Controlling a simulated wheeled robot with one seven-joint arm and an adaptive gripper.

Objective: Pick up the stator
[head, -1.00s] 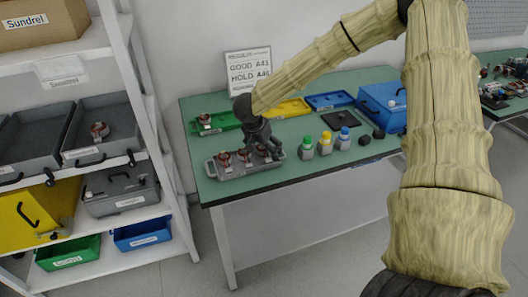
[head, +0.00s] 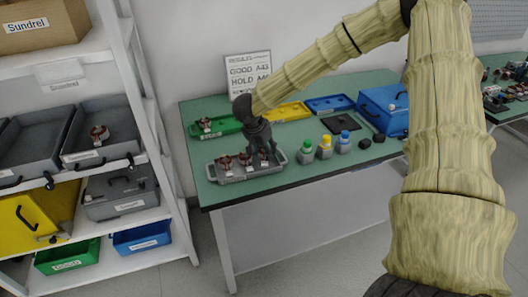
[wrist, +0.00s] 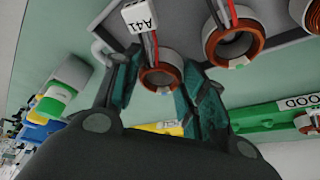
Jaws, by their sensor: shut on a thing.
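The stator (wrist: 160,87) is a copper-coloured ring with red and dark wires and a white tag reading A41. In the wrist view it sits between the two fingers of my gripper (wrist: 160,92), which are shut on it. The head view shows my gripper (head: 264,158) low over the right end of a grey tray (head: 237,178) on the green table. Two more stators stand in the tray to the left in the head view. My fingers partly hide the held stator there. I cannot tell whether it is clear of the tray floor.
A green tray (head: 197,131) holding a stator, a yellow tray (head: 290,112) and a blue tray (head: 330,103) lie behind. Several capped bottles (head: 325,149) and a blue box (head: 385,108) stand to the right. A white shelf (head: 135,215) with bins stands left.

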